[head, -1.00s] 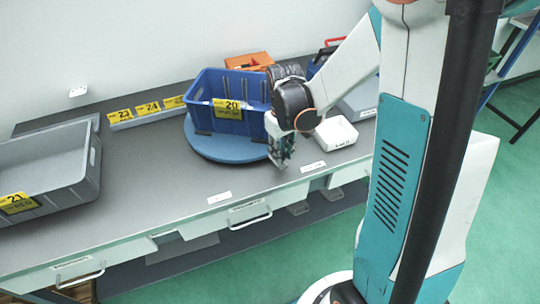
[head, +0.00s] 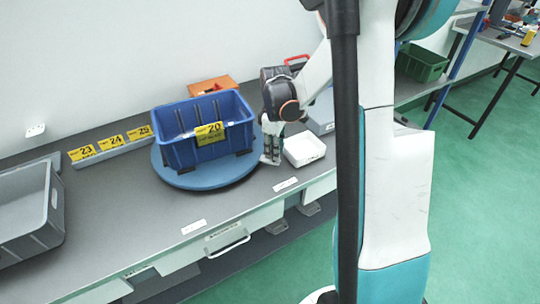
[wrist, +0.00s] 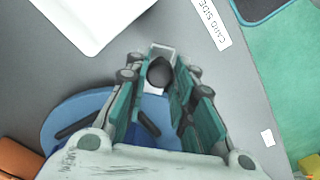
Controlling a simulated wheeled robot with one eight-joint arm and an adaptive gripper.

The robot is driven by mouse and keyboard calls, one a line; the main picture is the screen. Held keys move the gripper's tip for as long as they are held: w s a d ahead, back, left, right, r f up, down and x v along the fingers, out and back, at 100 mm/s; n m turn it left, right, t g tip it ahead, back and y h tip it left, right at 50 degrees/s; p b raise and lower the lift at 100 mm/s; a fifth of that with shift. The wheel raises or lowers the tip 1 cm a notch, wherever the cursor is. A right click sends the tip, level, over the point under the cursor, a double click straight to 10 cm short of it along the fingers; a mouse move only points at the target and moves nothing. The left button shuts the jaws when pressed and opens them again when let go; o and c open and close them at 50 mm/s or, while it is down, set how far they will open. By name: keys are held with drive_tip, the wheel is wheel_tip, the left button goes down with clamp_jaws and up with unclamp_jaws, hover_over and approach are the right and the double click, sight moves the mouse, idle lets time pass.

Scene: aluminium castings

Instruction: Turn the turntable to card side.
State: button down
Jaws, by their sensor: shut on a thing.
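The turntable (head: 200,182) is a round blue disc on the grey bench, and it shows below my fingers in the wrist view (wrist: 62,117). A blue crate (head: 178,152) with yellow label 20 stands on it, label facing front right. My gripper (head: 270,158) points down at the turntable's right edge. In the wrist view its fingers are closed around a dark round knob (wrist: 159,73). The knob's join to the disc is hidden. A white "CARD SIDE" label (wrist: 210,20) lies on the bench ahead of the fingers.
A grey bin (head: 28,215) is at left, number signs (head: 112,143) behind. An orange case (head: 213,87) is at the back. Another bench label (head: 194,227) lies near the front edge.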

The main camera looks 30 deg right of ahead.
drive_tip(key=shift+w+d+n, duration=0.6)
drive_tip(key=shift+w+d, duration=0.3)
drive_tip(key=shift+d, duration=0.15)
drive_tip(key=shift+w, duration=0.1)
drive_tip(key=c, duration=1.3)
unclamp_jaws()
drive_tip(key=shift+d, duration=0.15)
drive_tip(key=shift+c, duration=0.2)
wheel_tip(320, 180, up, 12)
